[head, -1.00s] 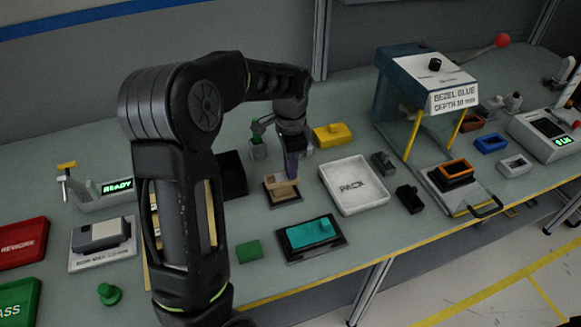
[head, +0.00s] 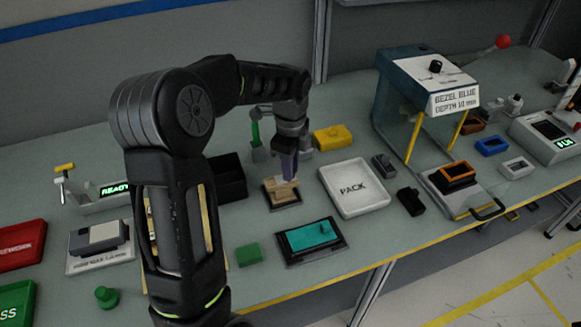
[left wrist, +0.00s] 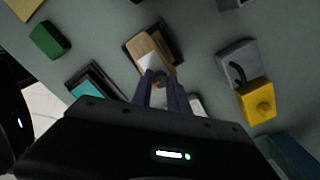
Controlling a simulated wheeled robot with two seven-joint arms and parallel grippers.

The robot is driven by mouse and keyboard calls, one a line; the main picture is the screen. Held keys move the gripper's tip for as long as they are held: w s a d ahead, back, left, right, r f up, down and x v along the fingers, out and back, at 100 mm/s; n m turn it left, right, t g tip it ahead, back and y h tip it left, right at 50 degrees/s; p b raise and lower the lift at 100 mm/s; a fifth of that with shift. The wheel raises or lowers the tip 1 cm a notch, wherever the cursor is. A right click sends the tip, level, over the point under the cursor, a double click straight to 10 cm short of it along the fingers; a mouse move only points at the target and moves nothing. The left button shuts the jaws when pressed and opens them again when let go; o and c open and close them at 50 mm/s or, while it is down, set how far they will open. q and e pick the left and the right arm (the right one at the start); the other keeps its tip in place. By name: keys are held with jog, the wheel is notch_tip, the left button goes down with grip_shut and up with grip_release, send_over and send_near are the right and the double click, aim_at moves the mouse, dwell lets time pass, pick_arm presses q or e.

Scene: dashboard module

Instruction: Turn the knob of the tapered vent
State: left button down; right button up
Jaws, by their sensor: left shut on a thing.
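The tan tapered vent (head: 279,193) sits in a dark base on the bench, left of the PACK tray. It also shows in the left wrist view (left wrist: 146,46), ahead of the fingers. My left gripper (head: 289,178) points down over the vent. Its dark fingers (left wrist: 157,76) are close together around a small pale piece (left wrist: 152,62) on top of the vent, which looks like its knob. The fingers hide part of that piece, so its exact angle is unclear. My right gripper is not in view.
The white PACK tray (head: 335,194) stands right of the vent, with a yellow block (head: 332,138) behind it. A black bin (head: 228,180) is to the left. A teal part (head: 308,236) in a dark frame and a green block (head: 248,253) lie in front.

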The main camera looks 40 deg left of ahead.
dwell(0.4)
pick_arm(q)
jog(key=c, duration=1.3)
grip_release()
jog(key=shift+o, duration=0.2)
notch_tip(320, 180, up, 8)
jog(key=shift+f+b, duration=0.15)
jog(key=shift+b, duration=0.4)
